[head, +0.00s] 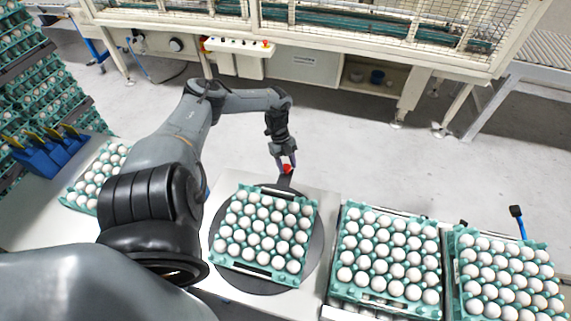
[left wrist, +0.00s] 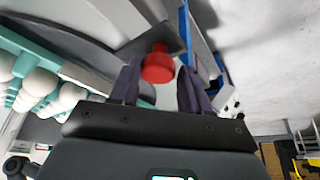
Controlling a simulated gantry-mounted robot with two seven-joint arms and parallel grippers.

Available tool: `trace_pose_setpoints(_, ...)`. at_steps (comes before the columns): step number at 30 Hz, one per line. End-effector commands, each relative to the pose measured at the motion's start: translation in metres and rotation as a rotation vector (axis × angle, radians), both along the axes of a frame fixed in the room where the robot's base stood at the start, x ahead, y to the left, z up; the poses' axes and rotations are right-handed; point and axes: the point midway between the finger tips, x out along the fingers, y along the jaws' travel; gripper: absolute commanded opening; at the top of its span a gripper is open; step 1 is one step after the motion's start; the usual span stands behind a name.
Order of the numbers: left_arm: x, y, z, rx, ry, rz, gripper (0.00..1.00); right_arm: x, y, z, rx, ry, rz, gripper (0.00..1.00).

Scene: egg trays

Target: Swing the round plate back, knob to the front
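The round plate (head: 216,262) is a dark grey disc on the light table, with a teal egg tray (head: 247,267) full of white eggs on top. Its red knob (head: 287,169) is on a dark tab at the far side, away from me. My left gripper (head: 285,163) reaches down at the knob from beyond it. In the left wrist view the red knob (left wrist: 158,66) shows between the two purple fingertips, with narrow gaps at its sides, so the gripper looks open around it. My right gripper is not in view.
Two more full egg trays (head: 338,262) (head: 453,290) stand right of the plate, and another (head: 82,206) stands left. A blue holder (head: 45,158) and stacked trays are at far left. Grey floor lies open beyond the table, before a cream caged machine (head: 300,60).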

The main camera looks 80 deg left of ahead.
Motion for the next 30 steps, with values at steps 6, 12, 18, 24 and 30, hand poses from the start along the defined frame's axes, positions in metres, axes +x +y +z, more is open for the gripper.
trace_pose_setpoints(6, 0.000, 0.000, 0.000, 0.000, 0.002, 0.001, 0.65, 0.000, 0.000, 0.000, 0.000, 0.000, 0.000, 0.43)
trace_pose_setpoints(12, -0.001, 0.001, 0.001, 0.000, 0.003, 0.002, 0.65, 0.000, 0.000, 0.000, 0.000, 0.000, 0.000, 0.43)
trace_pose_setpoints(18, -0.003, 0.007, 0.016, 0.002, 0.005, 0.002, 0.65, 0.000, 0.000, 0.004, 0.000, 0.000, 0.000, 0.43)
trace_pose_setpoints(24, -0.007, 0.019, 0.047, 0.003, 0.005, 0.002, 0.65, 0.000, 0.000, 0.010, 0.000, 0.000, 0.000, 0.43)
trace_pose_setpoints(30, -0.010, 0.030, 0.077, 0.002, 0.004, 0.001, 0.65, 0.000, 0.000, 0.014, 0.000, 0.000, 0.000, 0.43)
